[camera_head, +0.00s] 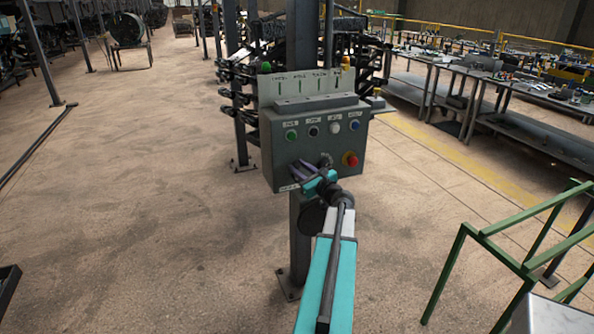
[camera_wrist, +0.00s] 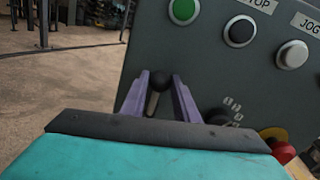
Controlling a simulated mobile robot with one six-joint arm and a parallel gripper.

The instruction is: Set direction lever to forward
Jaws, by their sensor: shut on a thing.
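The direction lever (camera_wrist: 160,82) shows in the wrist view as a short light shaft with a black ball knob at the lower left of the grey control box (camera_head: 313,152). The purple fingers of my gripper (camera_head: 297,170) stand on both sides of it and are shut on it. In the head view my gripper hides the lever at the box's lower left. The shaft leans slightly in the wrist view. The lever's position labels are hidden, so I cannot tell its setting.
The box carries a row of buttons, with a green button (camera_head: 291,135) at the left and a red emergency stop (camera_head: 350,159) at the lower right. A dark rotary knob (camera_wrist: 222,118) is right of the lever. A green frame (camera_head: 500,250) stands at right.

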